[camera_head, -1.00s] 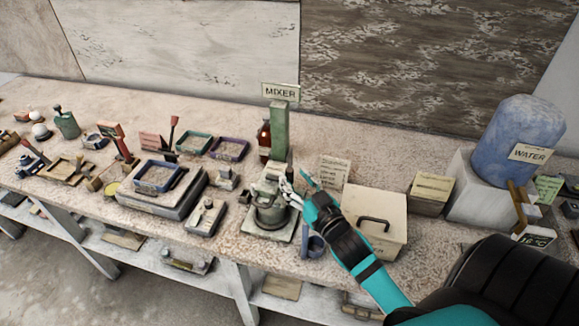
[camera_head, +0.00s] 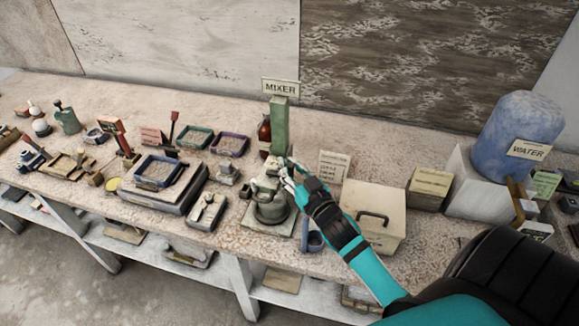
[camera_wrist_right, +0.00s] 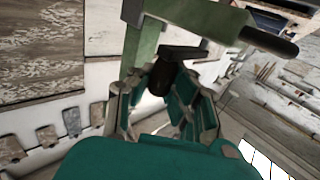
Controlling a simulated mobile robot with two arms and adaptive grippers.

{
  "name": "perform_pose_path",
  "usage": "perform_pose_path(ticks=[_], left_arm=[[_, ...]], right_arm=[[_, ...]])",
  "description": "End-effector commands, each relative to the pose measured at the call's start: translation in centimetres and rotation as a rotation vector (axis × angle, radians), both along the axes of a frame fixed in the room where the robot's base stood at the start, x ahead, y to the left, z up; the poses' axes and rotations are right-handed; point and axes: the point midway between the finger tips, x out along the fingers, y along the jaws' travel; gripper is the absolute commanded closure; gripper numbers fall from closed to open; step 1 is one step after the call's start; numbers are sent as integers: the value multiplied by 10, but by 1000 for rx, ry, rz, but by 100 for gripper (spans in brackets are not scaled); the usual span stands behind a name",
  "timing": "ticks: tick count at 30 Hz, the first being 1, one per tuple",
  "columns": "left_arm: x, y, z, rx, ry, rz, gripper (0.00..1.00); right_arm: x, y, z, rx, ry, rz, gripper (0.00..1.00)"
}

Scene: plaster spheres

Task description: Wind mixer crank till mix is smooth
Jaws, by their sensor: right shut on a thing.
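My right gripper (camera_head: 286,174) is at the mixer head, just above the pot's right side. In the right wrist view its fingers (camera_wrist_right: 160,88) are closed around a dark upright knob (camera_wrist_right: 160,76), apparently the crank's grip, below the green mixer frame (camera_wrist_right: 195,18). The mix inside the pot cannot be seen. My left gripper is out of view.
Right of the mixer are a blue cup (camera_head: 312,240), a lidded box (camera_head: 375,215), a smaller box (camera_head: 429,187) and a blue water tank (camera_head: 519,137). Scale, trays and tools crowd the left.

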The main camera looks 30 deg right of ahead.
Motion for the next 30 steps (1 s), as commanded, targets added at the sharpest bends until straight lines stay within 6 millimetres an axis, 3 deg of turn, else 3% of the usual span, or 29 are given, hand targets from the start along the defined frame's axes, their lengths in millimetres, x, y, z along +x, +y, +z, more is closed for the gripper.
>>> perform_pose_path(ticks=[30], left_arm=[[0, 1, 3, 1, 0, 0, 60]], right_arm=[[3, -4, -1, -4, 4, 76, 100]])
